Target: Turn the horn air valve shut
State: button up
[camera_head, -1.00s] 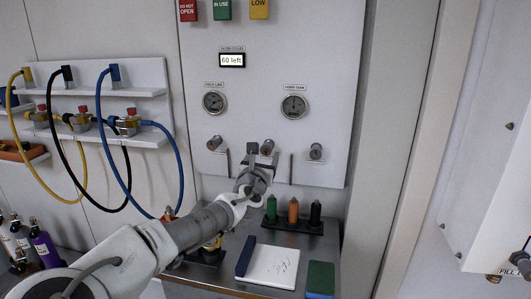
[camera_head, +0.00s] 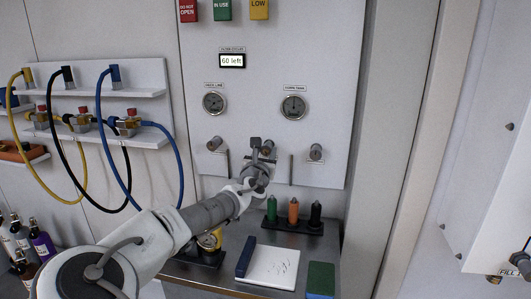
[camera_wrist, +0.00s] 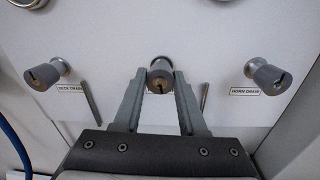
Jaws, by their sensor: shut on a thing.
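Three grey knob-like fittings stick out of the white panel (camera_head: 330,60). The middle knob (camera_head: 268,147) sits between the fingers of my gripper (camera_wrist: 160,84), which is shut on it. The left knob (camera_head: 214,143) and right knob (camera_head: 316,152) stand apart from my gripper. In the wrist view the left one's label seems to read deck drain and the right one's horn drain. Which fitting is the horn air valve is not readable.
Two thin upright bars (camera_wrist: 90,101) (camera_wrist: 203,96) flank the middle knob. Gauges (camera_head: 213,103) (camera_head: 293,107) sit above. Below is a steel bench with bottles (camera_head: 293,210) and a white pad (camera_head: 268,267). Hoses (camera_head: 180,170) hang at the left.

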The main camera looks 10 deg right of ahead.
grip_shut()
